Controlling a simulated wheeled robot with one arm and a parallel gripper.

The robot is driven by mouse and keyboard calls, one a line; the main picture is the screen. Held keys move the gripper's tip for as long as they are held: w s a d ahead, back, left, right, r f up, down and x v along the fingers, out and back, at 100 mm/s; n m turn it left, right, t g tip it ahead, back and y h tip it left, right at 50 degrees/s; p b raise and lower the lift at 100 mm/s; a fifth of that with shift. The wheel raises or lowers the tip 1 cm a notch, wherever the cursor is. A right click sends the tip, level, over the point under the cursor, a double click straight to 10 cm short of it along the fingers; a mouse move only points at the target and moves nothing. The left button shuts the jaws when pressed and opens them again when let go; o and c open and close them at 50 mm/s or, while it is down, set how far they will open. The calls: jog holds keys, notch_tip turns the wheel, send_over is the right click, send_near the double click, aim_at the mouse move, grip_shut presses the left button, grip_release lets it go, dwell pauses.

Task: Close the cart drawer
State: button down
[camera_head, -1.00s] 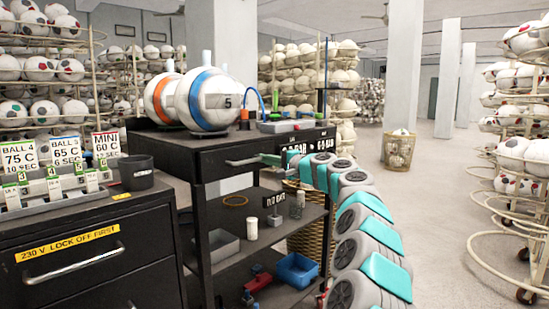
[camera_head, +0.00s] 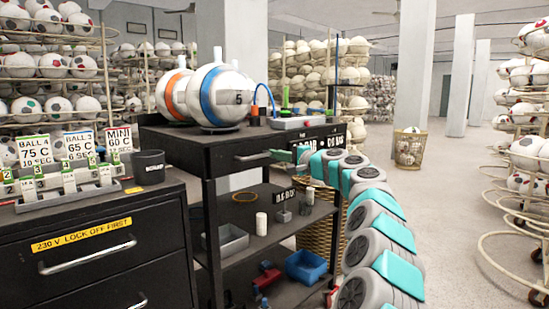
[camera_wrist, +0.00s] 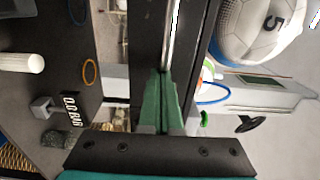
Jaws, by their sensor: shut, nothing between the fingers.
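The black cart (camera_head: 215,286) stands in the middle of the head view. Its drawer (camera_head: 228,163) is at the top, with a silver bar handle (camera_head: 254,156) on the front. I cannot tell how far the drawer stands out. My gripper (camera_head: 280,154) is shut and empty, at the right end of the handle. In the wrist view the handle (camera_wrist: 172,35) runs down to the shut green fingertips of my gripper (camera_wrist: 163,75), which overlap the dark drawer front (camera_wrist: 147,40). Whether they touch it is not clear.
Two balls (camera_head: 222,98) sit on the cart top. A grey tray (camera_head: 230,240) and a blue bin (camera_head: 306,266) are on its shelves. A black cabinet (camera_head: 165,270) stands close on the left. Open floor (camera_head: 455,190) lies to the right, before ball racks (camera_head: 525,155).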

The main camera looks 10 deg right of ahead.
jog(key=b+v, duration=0.2)
jog(key=v, duration=1)
jog(key=s+a+f+n+g, duration=0.4)
jog(key=s+a, duration=0.6)
jog(key=s+a+f+n+g, duration=0.4)
jog(key=s+a+g, duration=0.1)
jog(key=s+a, duration=0.5)
jog(key=s+f+n+g+h, duration=0.3)
jog(key=s+f+g+h, duration=0.15)
jog(key=s+f, duration=1.1)
jog(key=s+d+f+g+h, duration=0.1)
jog(key=s+d+f+h, duration=0.1)
jog(key=s, duration=0.5)
jog(key=s+d+f+g+h, duration=0.1)
jog(key=s+d+f+h, duration=0.1)
jog(key=s+d+f, duration=0.3)
jog(key=s+d+f+g+h, duration=0.1)
jog(key=s+d+f, duration=0.3)
jog(key=s, duration=0.5)
jog(key=d+h, duration=0.1)
jog(key=d, duration=0.1)
jog(key=shift+s+d, duration=0.25)
